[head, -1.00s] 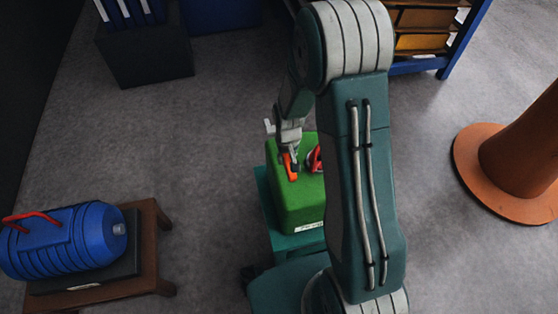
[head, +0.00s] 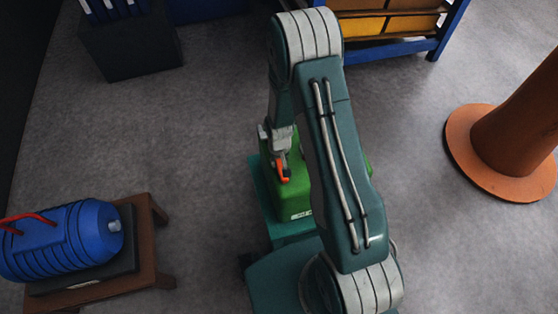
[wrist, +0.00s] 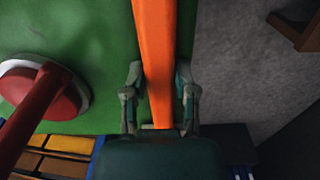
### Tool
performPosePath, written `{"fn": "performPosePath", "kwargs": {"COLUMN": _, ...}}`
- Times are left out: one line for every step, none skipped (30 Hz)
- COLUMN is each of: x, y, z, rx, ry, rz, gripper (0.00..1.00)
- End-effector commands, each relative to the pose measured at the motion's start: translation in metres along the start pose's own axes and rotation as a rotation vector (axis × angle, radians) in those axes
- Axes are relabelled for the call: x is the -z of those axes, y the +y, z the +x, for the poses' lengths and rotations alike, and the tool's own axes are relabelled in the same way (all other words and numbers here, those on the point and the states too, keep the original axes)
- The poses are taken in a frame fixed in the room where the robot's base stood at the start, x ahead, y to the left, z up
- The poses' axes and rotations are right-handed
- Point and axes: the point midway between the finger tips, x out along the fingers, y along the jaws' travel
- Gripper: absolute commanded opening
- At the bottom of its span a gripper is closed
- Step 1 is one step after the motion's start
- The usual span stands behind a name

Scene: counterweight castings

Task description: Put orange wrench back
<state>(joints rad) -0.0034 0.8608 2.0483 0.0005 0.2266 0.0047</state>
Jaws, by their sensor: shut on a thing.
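My gripper (head: 281,160) is shut on the orange wrench (head: 284,173), above or at the left part of the green casting (head: 295,200). In the wrist view the wrench (wrist: 155,45) is a long orange bar between the two fingers of my gripper (wrist: 160,92). It runs up out of the picture, along the right edge of the green casting (wrist: 80,35). Whether the wrench touches the casting I cannot tell. My arm hides much of the casting in the head view.
A red handle (wrist: 35,105) stands on the casting in the wrist view. A blue ribbed cylinder (head: 60,240) lies on a brown stand (head: 148,255) at left. An orange-brown post (head: 500,150) stands at right. A blue-framed shelf (head: 440,45) is behind. Grey floor between is clear.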

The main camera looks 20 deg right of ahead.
Motion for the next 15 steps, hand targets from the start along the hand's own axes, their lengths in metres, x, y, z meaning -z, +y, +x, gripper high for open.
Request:
{"fn": "performPosePath", "kwargs": {"x": 0.0008, "y": 0.0000, "z": -0.0003, "rx": 0.000, "ry": 0.002, "rz": 0.000, "gripper": 0.00}}
{"fn": "performPosePath", "kwargs": {"x": 0.0008, "y": 0.0001, "z": -0.0005, "rx": 0.000, "ry": 0.002, "rz": 0.000, "gripper": 0.00}}
{"fn": "performPosePath", "kwargs": {"x": 0.0007, "y": 0.0001, "z": -0.0006, "rx": 0.000, "ry": 0.002, "rz": 0.000, "gripper": 0.00}}
{"fn": "performPosePath", "kwargs": {"x": 0.0007, "y": 0.0001, "z": -0.0006, "rx": 0.000, "ry": 0.002, "rz": 0.000, "gripper": 0.00}}
{"fn": "performPosePath", "kwargs": {"x": 0.0006, "y": 0.0001, "z": -0.0006, "rx": 0.000, "ry": 0.002, "rz": 0.000, "gripper": 0.00}}
{"fn": "performPosePath", "kwargs": {"x": 0.0006, "y": 0.0001, "z": -0.0004, "rx": 0.000, "ry": 0.002, "rz": 0.000, "gripper": 0.00}}
{"fn": "performPosePath", "kwargs": {"x": 0.0005, "y": 0.0001, "z": 0.0003, "rx": 0.000, "ry": 0.001, "rz": 0.000, "gripper": 0.00}}
{"fn": "performPosePath", "kwargs": {"x": 0.0005, "y": 0.0001, "z": 0.0011, "rx": 0.000, "ry": 0.001, "rz": 0.000, "gripper": 0.00}}
{"fn": "performPosePath", "kwargs": {"x": 0.0003, "y": 0.0001, "z": 0.0012, "rx": 0.000, "ry": 0.001, "rz": 0.000, "gripper": 0.50}}
{"fn": "performPosePath", "kwargs": {"x": 0.0003, "y": 0.0001, "z": 0.0011, "rx": 0.000, "ry": 0.001, "rz": 0.000, "gripper": 0.63}}
{"fn": "performPosePath", "kwargs": {"x": 0.0003, "y": 0.0001, "z": 0.0011, "rx": 0.000, "ry": 0.001, "rz": 0.000, "gripper": 0.71}}
{"fn": "performPosePath", "kwargs": {"x": 0.0002, "y": 0.0001, "z": 0.0011, "rx": 0.000, "ry": 0.001, "rz": 0.000, "gripper": 0.71}}
{"fn": "performPosePath", "kwargs": {"x": 0.0002, "y": 0.0001, "z": 0.0011, "rx": 0.000, "ry": 0.001, "rz": 0.000, "gripper": 0.71}}
{"fn": "performPosePath", "kwargs": {"x": 0.0002, "y": 0.0001, "z": 0.0011, "rx": 0.000, "ry": 0.000, "rz": 0.000, "gripper": 0.71}}
{"fn": "performPosePath", "kwargs": {"x": 0.0002, "y": 0.0001, "z": 0.0011, "rx": 0.000, "ry": 0.000, "rz": 0.000, "gripper": 0.71}}
